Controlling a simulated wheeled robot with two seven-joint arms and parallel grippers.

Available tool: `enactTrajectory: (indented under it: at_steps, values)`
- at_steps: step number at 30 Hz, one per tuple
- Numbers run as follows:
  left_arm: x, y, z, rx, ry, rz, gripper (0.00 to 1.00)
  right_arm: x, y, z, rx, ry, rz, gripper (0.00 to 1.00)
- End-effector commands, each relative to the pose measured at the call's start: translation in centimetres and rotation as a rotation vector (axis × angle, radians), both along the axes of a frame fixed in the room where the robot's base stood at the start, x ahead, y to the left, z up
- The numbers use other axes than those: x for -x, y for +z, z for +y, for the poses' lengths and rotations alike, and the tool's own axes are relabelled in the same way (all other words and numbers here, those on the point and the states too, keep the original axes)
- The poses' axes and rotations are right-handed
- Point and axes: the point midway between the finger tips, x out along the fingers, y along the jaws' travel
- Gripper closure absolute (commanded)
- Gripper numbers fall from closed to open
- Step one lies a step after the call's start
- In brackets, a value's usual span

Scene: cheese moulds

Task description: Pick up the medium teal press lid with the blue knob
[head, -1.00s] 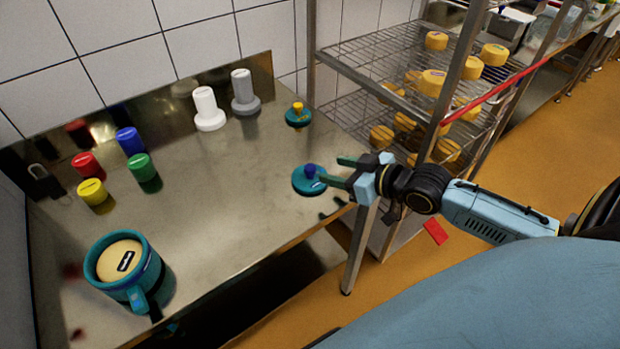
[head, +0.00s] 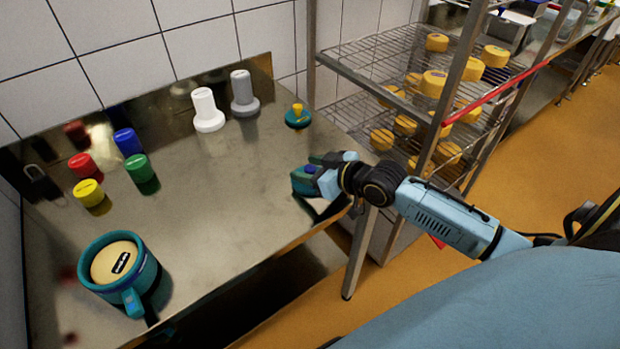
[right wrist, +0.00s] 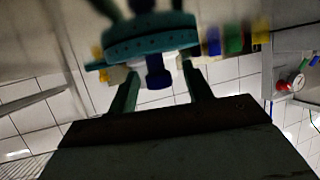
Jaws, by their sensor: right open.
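The teal press lid with the blue knob (head: 302,185) lies on the steel table near its right edge, partly hidden by my right gripper (head: 320,168). In the right wrist view the lid (right wrist: 150,42) appears with its blue knob (right wrist: 157,76) pointing toward the gripper's palm. My right gripper (right wrist: 160,90) is open, with one finger on each side of the knob. I cannot tell whether the fingers touch the lid. My left gripper is not in view.
A smaller teal lid with a yellow knob (head: 298,117) stands behind. White (head: 207,112) and grey (head: 243,95) plungers stand at the back. Several coloured cylinders and a teal mould with cheese (head: 150,278) are on the left. A wire rack (head: 375,50) stands right. The table's middle is clear.

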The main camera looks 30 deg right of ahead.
Motion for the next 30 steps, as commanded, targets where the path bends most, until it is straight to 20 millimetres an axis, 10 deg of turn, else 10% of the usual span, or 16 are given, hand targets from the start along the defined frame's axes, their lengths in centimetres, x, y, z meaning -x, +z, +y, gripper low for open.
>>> enactTrajectory:
  at_steps: [13,22,30]
  values:
    - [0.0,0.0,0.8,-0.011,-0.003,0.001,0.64,0.0,0.0,0.0,0.0,0.0,0.0,0.98]
    - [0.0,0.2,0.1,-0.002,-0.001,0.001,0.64,0.0,0.6,0.0,0.0,0.0,-0.002,1.0]
    - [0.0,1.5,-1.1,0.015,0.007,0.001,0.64,0.0,5.8,0.0,0.001,0.002,-0.006,1.0]
